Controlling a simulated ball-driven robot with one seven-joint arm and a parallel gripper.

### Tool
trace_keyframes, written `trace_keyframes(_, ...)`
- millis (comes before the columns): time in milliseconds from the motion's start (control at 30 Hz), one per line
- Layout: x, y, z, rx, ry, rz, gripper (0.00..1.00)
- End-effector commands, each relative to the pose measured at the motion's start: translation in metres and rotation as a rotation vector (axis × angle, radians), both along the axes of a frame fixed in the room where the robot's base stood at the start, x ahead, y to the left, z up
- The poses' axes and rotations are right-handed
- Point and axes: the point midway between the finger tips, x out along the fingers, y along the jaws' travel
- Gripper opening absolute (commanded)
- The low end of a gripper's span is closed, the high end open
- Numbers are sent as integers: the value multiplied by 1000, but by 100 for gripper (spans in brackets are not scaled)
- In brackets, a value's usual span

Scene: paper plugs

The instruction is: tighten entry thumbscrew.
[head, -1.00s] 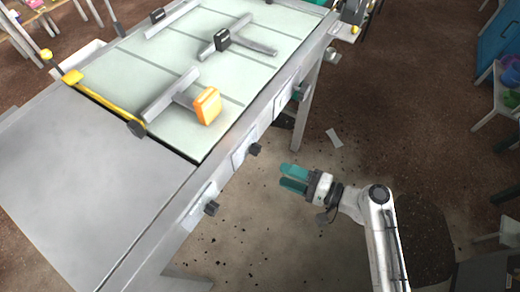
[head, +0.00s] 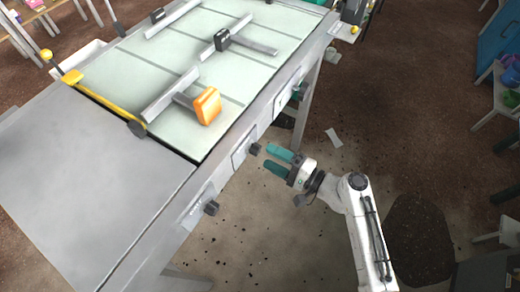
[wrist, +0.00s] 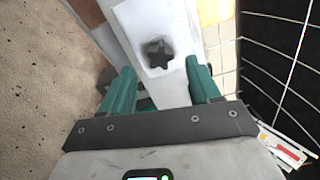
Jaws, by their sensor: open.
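I cannot read which is the entry thumbscrew. My gripper (head: 268,157) has teal fingers, open and empty, just right of the middle knob and pointing at it. In the wrist view, a black star-shaped knob (wrist: 160,55) on a pale plate lies ahead, between and beyond the open fingertips (wrist: 163,74). The fingers appear clear of it.
The table's top (head: 90,200) carries a yellow bar (head: 105,102), grey rails and an orange block (head: 207,105). A table leg (head: 304,105) stands beyond the gripper. A white scrap (head: 334,138) lies on the floor. The floor right of the table is mostly open.

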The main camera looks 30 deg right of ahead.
Motion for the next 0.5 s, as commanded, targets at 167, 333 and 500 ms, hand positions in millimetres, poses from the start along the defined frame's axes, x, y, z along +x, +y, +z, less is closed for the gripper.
trace_keyframes(167,0,0,0,0,0,0,62)
trace_keyframes(333,0,0,-3,-26,-15,1,62)
trace_keyframes(500,0,1,-8,-189,-111,3,62)
